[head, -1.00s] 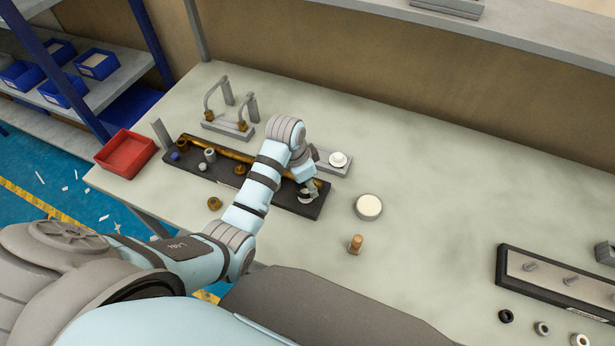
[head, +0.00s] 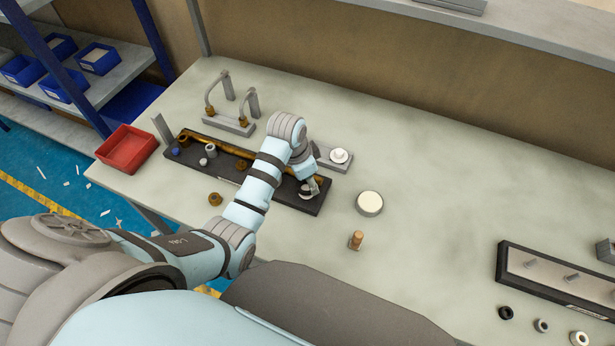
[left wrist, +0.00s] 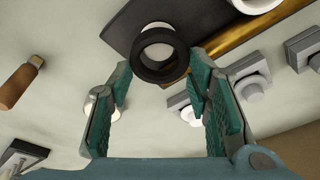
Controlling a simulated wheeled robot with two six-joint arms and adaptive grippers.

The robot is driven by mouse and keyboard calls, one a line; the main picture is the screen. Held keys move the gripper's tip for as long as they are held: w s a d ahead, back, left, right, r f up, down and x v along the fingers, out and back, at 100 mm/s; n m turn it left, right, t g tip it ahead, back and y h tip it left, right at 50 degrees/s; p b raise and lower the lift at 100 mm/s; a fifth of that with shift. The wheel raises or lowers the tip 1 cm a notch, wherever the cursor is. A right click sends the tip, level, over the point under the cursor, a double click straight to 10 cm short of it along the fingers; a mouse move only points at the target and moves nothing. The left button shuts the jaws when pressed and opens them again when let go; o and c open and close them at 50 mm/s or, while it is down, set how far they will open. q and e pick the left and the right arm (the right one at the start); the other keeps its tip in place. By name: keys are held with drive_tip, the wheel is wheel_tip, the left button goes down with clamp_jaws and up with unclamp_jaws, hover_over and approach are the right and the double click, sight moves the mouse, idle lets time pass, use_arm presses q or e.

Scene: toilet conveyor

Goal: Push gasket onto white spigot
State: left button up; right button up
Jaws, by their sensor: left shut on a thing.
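My left gripper (head: 309,190) is low over the right end of a dark board (head: 285,195). In the left wrist view its two teal fingers (left wrist: 160,78) are shut on a black ring, the gasket (left wrist: 146,68), between their tips. A pale round piece, seemingly the white spigot (left wrist: 158,27), shows behind and through the ring. I cannot tell whether the ring is around it or only in front of it. In the head view the gripper partly hides this spot. My right gripper is not in view.
A brass pipe (head: 228,148) lies along the board. A grey block (head: 323,163) with a white round piece (head: 339,156) stands behind. A white disc (head: 369,202) and a wooden peg (head: 356,240) stand to the right. A red tray (head: 126,149) is at left.

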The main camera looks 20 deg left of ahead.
use_arm(q)
drive_tip(key=shift+s+b+x, duration=0.2)
drive_tip(key=shift+b+x, duration=0.15)
drive_tip(key=shift+x, duration=0.8)
drive_tip(key=o, duration=1.3)
drive_tip(key=shift+s+a, duration=0.1)
drive_tip(key=shift+o, duration=0.2)
drive_tip(key=shift+f, duration=0.1)
drive_tip(key=v, duration=0.7)
drive_tip(key=shift+a+r, duration=0.1)
drive_tip(key=shift+r, duration=0.2)
